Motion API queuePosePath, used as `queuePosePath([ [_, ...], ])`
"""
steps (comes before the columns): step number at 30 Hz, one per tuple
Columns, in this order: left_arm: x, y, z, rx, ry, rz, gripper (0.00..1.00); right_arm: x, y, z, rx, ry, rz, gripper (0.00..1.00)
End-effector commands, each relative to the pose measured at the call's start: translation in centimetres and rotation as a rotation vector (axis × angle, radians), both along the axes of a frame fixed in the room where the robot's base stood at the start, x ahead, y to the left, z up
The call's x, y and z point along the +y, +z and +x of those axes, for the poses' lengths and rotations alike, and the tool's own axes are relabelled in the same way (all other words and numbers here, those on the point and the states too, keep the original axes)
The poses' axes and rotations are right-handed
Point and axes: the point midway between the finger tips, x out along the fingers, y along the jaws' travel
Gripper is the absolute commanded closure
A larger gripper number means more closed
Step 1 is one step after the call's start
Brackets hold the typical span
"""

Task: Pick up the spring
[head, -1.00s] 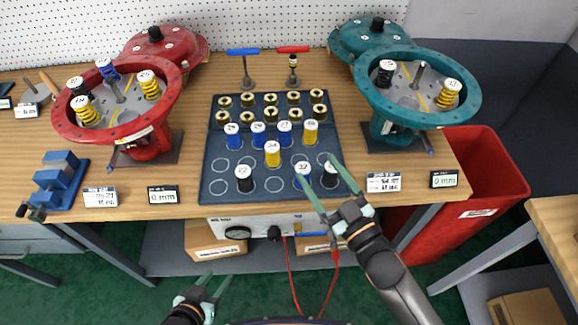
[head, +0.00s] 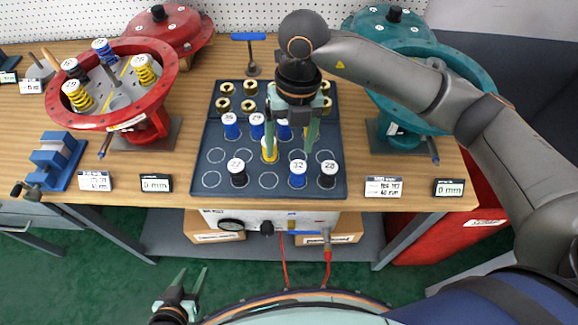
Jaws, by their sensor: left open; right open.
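My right gripper (head: 291,152) is open and points down over the dark blue mat (head: 215,183). A yellow spring (head: 268,152) stands on the mat by its left finger, partly hidden; I cannot tell if they touch. Blue springs (head: 231,127) (head: 257,127) stand in the row behind, with another (head: 284,131) partly covered by the gripper. In the front row are a black spring (head: 237,174), a blue spring (head: 298,175) and a black spring (head: 327,175). All have white numbered caps. My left gripper (head: 190,282) is open and empty, low in front of the table.
A red valve housing (head: 140,130) holding several springs stands at left. A teal housing (head: 388,75) at right is largely hidden by my arm. Brass bushings (head: 225,88) fill the mat's back. A blue vise (head: 57,160), gauge displays (head: 155,184) and a blue-handled tool (head: 249,50) stand around.

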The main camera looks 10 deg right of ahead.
Motion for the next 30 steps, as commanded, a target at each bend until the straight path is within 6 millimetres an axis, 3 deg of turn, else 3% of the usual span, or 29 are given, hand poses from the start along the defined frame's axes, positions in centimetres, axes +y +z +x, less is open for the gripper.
queuePosePath([
  [1, 0.0, 0.0, 0.0, 0.000, 0.000, 0.000, 0.50, -1.1, 0.5, 0.7, -0.027, -0.023, -0.051, 0.21],
  [5, 0.0, 0.1, 0.0, 0.000, 0.000, 0.000, 0.50, -2.3, 0.3, 1.3, -0.051, -0.052, -0.106, 0.21],
  [15, 0.0, 0.8, 0.0, 0.000, 0.000, 0.000, 0.50, -2.2, -5.3, 1.2, -0.047, -0.049, -0.104, 0.21],
  [23, 0.0, 1.3, 0.0, 0.000, 0.001, 0.001, 0.50, -2.3, -7.4, 0.9, -0.048, -0.048, -0.104, 0.21],
  [30, 0.0, 2.0, 0.0, -0.001, 0.001, 0.000, 0.50, -2.4, -10.9, 0.4, -0.049, -0.049, -0.103, 0.21],
])
